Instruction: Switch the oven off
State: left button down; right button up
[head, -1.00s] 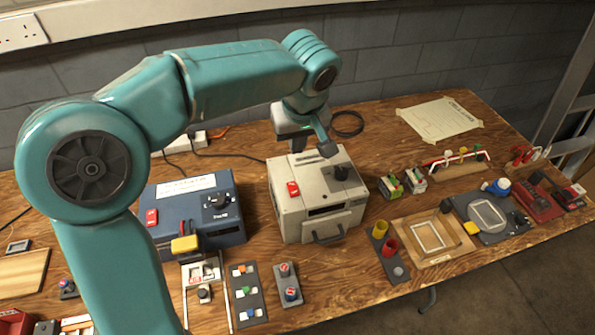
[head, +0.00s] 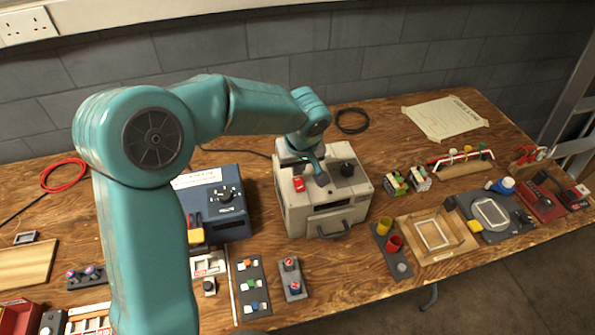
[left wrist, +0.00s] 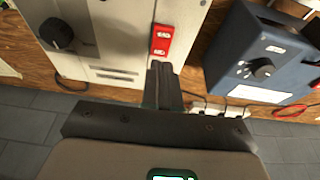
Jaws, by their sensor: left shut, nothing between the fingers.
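The oven (head: 330,217) is a beige box with a front door and handle, standing mid-table in the head view. On its top are a red rocker switch (head: 299,185) at the left and a black knob (head: 347,168) at the right. My left gripper (head: 321,180) is shut and empty, over the oven top between switch and knob. In the left wrist view its closed fingers (left wrist: 163,78) point toward the red switch (left wrist: 161,39), appearing close to it. I cannot tell whether they touch. The knob (left wrist: 57,33) shows at the left there. My right gripper is not in view.
A blue box (head: 222,208) with a dial stands just left of the oven. Button panels (head: 249,287) lie in front of it. Coloured cups (head: 388,243) and a wooden frame (head: 435,235) stand right of the oven. A black cable coil (head: 352,121) lies behind.

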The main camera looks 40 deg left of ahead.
aim_at(299, 184)
pick_arm(q)
notch_tip(299, 184, down, 2)
jog(key=shift+w+f, duration=0.1)
jog(key=shift+f, duration=0.05)
dwell(0.3)
